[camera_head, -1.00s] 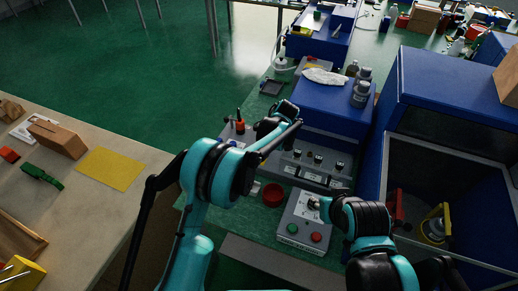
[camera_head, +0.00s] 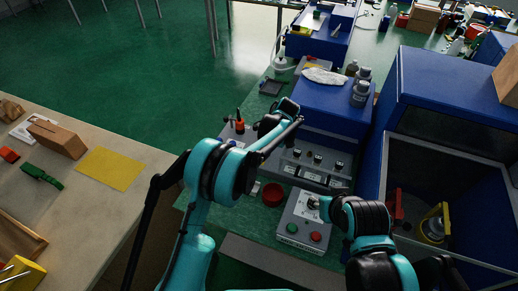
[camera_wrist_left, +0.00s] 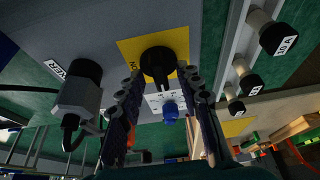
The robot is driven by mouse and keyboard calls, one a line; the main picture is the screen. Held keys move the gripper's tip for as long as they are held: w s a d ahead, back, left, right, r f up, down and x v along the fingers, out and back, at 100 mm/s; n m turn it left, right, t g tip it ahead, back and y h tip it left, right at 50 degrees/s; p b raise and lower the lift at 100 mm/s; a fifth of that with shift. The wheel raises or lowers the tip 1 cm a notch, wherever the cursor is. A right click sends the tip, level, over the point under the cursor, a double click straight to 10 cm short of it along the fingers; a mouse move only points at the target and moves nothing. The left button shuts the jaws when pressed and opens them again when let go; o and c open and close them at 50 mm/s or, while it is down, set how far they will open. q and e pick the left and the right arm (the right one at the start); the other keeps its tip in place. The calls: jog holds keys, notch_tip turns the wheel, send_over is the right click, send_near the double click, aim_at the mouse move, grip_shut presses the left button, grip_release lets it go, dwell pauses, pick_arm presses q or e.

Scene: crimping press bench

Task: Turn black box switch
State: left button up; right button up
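In the left wrist view a black rotary switch knob (camera_wrist_left: 158,62) sits on a yellow plate (camera_wrist_left: 188,42) on a grey panel. My left gripper (camera_wrist_left: 162,92) is open, one finger on each side of the knob's lower end; contact is unclear. In the head view my left gripper (camera_head: 278,118) is over the equipment at the bench's middle, and its knob is hidden. My right gripper (camera_head: 322,206) is at a small dark switch (camera_head: 311,204) on a grey control box (camera_head: 293,218) with green and red buttons. Its fingers are too small to judge.
A grey unit with several black knobs (camera_head: 313,172) stands behind the control box. A red round dish (camera_head: 272,194) lies left of it. A blue cabinet (camera_head: 440,85) stands at right.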

pick_arm(q)
jog(key=v, duration=1.2)
dwell(0.3)
